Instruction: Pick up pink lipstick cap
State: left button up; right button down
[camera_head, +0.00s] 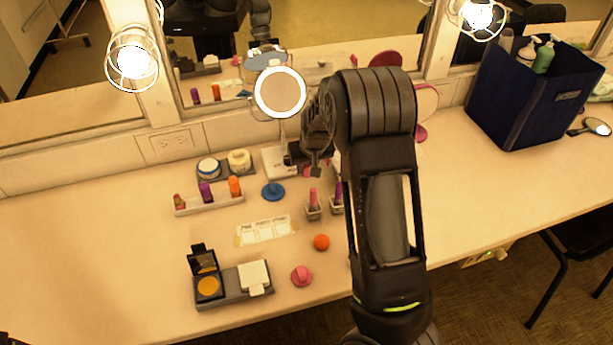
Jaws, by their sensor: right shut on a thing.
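My right gripper (305,158) is over the back middle of the counter, in front of the round lit mirror, partly hidden by its own wrist. It is shut, with a small pink piece, seemingly the pink lipstick cap (308,172), at its fingertips; the piece is mostly hidden. A pink lipstick (313,198) stands upright and uncovered in a small grey holder, just in front of and below the gripper. A purple lipstick (338,192) stands in a holder beside it, partly behind my right arm. My left gripper is not in view.
A white rack (209,207) holds several lipsticks. A blue lid (273,191), an orange ball-like piece (321,242) and a pink knobbed piece (302,276) lie loose. An open compact tray (232,300) is front left. A navy bin (525,95) stands back right. The left counter is clear.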

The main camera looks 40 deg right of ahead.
notch_tip(320, 180, up, 5)
jog(key=shift+f, duration=0.15)
jog(key=shift+a, duration=0.1)
dwell(0.5)
jog(key=s+a+r+n, duration=0.2)
jog(key=a, duration=0.9)
jog(key=s+a+r+n+y, duration=0.1)
jog(key=s+a+r, duration=0.1)
jog(key=a, duration=1)
jog(key=shift+n, duration=0.4)
jog(key=shift+a+r, duration=0.1)
jog(key=shift+a, duration=0.05)
